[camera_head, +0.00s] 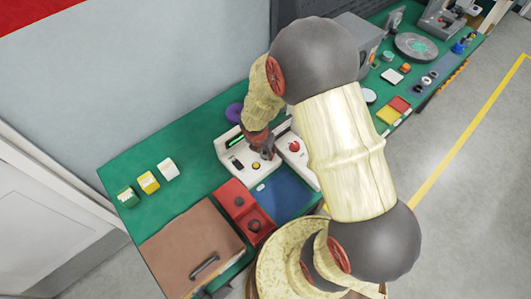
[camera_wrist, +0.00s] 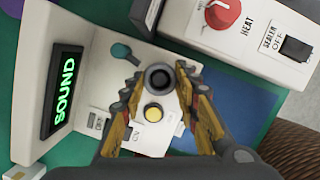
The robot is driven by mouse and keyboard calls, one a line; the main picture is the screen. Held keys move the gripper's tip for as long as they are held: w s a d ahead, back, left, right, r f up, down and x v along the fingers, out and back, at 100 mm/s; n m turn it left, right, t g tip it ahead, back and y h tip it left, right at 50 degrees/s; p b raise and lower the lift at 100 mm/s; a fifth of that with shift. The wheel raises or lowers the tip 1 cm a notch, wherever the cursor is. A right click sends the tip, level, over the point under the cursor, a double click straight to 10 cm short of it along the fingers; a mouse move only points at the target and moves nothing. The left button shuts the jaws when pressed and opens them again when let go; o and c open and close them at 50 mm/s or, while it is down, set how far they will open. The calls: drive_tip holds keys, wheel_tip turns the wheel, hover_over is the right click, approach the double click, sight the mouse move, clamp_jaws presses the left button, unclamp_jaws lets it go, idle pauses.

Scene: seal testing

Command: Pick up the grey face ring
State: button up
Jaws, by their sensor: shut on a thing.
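In the wrist view a small dark grey ring (camera_wrist: 158,78) with a black centre sits between the fingertips of my gripper (camera_wrist: 158,72). The fingers are shut on it from both sides. The ring shows over the white tester box with the green "SOUND" display (camera_wrist: 64,92); I cannot tell whether it touches the box. In the head view my gripper (camera_head: 266,152) is over the white box (camera_head: 233,149), and the ring is too small or hidden to make out there.
Beside the tester is a white box with a red HEAT knob (camera_wrist: 223,12). A yellow button (camera_wrist: 153,113) lies just below the ring in the picture. A blue mat (camera_head: 286,195), red block (camera_head: 243,203) and brown board (camera_head: 188,250) are in front.

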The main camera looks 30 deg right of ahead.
drive_tip(key=shift+c, duration=1)
drive_tip(key=shift+r, duration=0.5)
wheel_tip(320, 180, up, 2)
drive_tip(key=shift+w+r+p, duration=0.1)
drive_tip(key=shift+r+p, duration=0.1)
drive_tip(key=shift+p, duration=0.65)
drive_tip(key=s+a+r+p, duration=0.3)
drive_tip(key=s+r+p, duration=0.1)
drive_tip(key=s+r, duration=0.2)
drive_tip(key=s+a+r+p, duration=0.3)
drive_tip(key=s+r, duration=0.3)
drive_tip(key=r, duration=0.1)
drive_tip(key=shift+s+r+p, duration=0.3)
drive_tip(key=shift+s+p, duration=0.05)
